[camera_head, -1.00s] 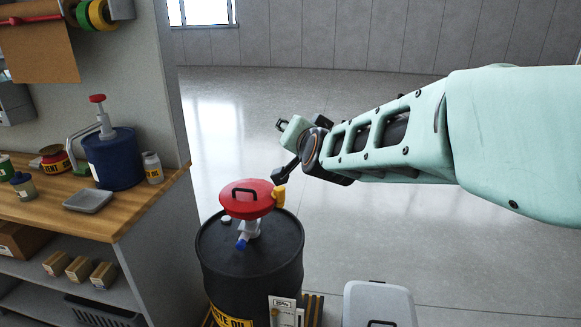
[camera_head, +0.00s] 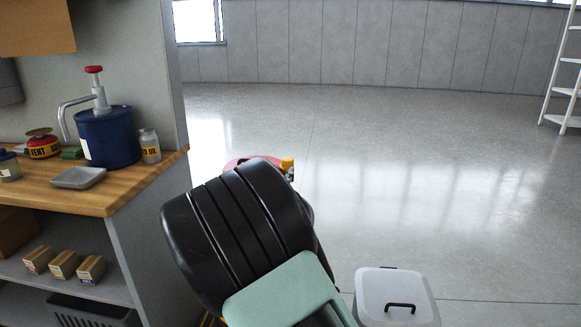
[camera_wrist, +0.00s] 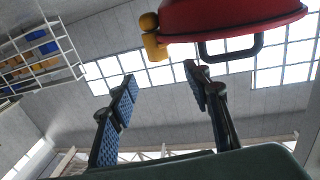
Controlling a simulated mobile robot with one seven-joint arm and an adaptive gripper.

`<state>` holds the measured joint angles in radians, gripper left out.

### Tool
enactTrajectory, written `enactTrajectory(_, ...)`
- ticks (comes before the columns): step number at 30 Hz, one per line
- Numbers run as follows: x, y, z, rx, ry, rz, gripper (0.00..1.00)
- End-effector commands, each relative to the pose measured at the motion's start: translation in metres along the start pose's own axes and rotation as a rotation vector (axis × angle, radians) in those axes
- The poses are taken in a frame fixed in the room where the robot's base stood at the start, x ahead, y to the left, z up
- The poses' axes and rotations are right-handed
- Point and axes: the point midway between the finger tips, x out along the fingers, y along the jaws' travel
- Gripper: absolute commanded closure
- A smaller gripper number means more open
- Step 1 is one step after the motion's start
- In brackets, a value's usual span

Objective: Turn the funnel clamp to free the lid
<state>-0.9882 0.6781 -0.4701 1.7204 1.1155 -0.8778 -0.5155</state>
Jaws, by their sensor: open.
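In the wrist view the red funnel lid (camera_wrist: 225,18) spans the top right, with its black handle (camera_wrist: 232,52) on it. The yellow clamp (camera_wrist: 152,38) sits at the lid's left edge. My gripper (camera_wrist: 160,77) is open and empty, its two fingers apart. The clamp appears beyond the gap between the fingertips; I see no contact. In the head view only a strip of the red lid (camera_head: 240,161) and the yellow clamp (camera_head: 287,164) show. My own arm hides the funnel, most of the drum and my gripper there.
A wooden workbench (camera_head: 140,189) stands at the left with a blue pump container (camera_head: 108,140), a small bottle (camera_head: 150,147) and a grey tray (camera_head: 78,178). A white bin (camera_head: 395,290) stands on the floor right of my arm. A white ladder (camera_head: 562,80) stands far right. The floor between is clear.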

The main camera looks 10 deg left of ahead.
Motion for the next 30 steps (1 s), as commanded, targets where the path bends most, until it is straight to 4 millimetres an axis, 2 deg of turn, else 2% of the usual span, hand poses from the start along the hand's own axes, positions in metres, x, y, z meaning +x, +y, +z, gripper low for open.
enactTrajectory(15,0.084,0.002,0.0,0.001,0.001,0.001,0.55)
enactTrajectory(21,0.1,0.001,-0.001,0.001,0.0,0.0,0.55)
enactTrajectory(30,0.103,0.001,-0.001,0.001,-0.001,-0.002,0.55)
